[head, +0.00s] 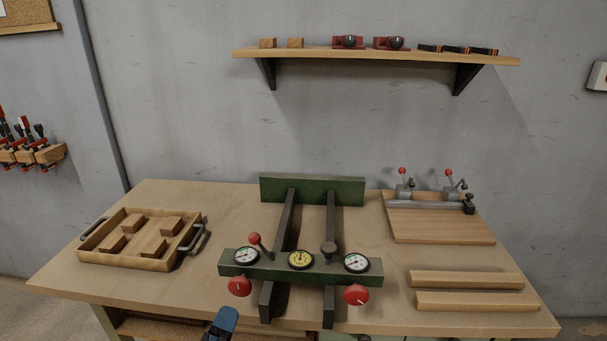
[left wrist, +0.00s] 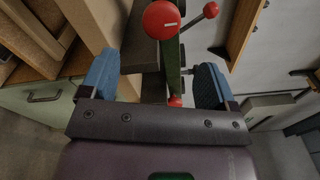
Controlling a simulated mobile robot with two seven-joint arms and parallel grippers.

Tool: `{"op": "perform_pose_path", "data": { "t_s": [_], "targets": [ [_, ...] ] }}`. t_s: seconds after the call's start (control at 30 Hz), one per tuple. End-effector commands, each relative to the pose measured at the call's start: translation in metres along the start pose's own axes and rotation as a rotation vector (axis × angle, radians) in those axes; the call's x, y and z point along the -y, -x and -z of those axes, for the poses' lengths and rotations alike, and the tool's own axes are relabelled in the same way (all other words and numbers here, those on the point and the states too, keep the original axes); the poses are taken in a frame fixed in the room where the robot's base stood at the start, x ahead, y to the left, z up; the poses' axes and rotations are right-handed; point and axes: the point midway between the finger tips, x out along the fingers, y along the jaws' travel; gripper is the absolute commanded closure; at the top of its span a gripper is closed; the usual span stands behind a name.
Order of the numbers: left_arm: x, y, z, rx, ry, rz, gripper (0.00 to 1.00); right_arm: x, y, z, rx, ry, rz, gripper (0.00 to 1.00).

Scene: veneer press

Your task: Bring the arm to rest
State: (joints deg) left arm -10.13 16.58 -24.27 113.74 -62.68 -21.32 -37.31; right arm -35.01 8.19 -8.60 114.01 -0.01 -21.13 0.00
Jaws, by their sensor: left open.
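My left gripper (head: 222,326) shows at the bottom of the head view, in front of the bench's front edge and left of the press's lower rails. Only a blue finger and a dark part of it show there. In the left wrist view, its two blue fingers stand wide apart with nothing held between them (left wrist: 155,80). The green veneer press (head: 312,190) stands in the middle of the bench, with dials and red knobs on its front beam. A red knob (left wrist: 161,20) shows beyond the fingers in the left wrist view. My right gripper is not in view.
The wooden bench (head: 225,205) holds a tray (head: 155,264) with several wood blocks at left. A board with toggle clamps (head: 440,226) and two wood strips (head: 465,280) lie at right. A wall shelf (head: 375,56) hangs above. Bare bench top lies between tray and press.

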Motion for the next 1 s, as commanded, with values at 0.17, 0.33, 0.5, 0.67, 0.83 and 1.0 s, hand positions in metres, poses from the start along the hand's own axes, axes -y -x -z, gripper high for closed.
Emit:
{"op": "perform_pose_path", "data": {
  "t_s": [0.17,0.33,0.5,0.67,0.83,1.0],
  "targets": [
    [-0.01,-0.002,-0.001,-0.02,0.407,-0.065,0.18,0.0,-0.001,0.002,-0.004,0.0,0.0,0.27],
    [-0.038,0.011,-0.006,0.013,0.866,-0.177,0.18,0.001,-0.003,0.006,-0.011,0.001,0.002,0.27],
    [-0.077,0.042,-0.013,0.108,1.314,-0.298,0.18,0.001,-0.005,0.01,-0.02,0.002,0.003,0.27],
    [-0.118,0.087,-0.021,0.248,1.657,-0.39,0.18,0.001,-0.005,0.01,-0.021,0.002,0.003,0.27],
    [-0.152,0.136,-0.028,0.384,1.788,-0.446,0.18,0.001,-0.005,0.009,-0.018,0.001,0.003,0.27],
    [-0.168,0.164,-0.028,0.446,1.788,-0.476,0.18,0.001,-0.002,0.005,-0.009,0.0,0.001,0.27]
  ]
}}
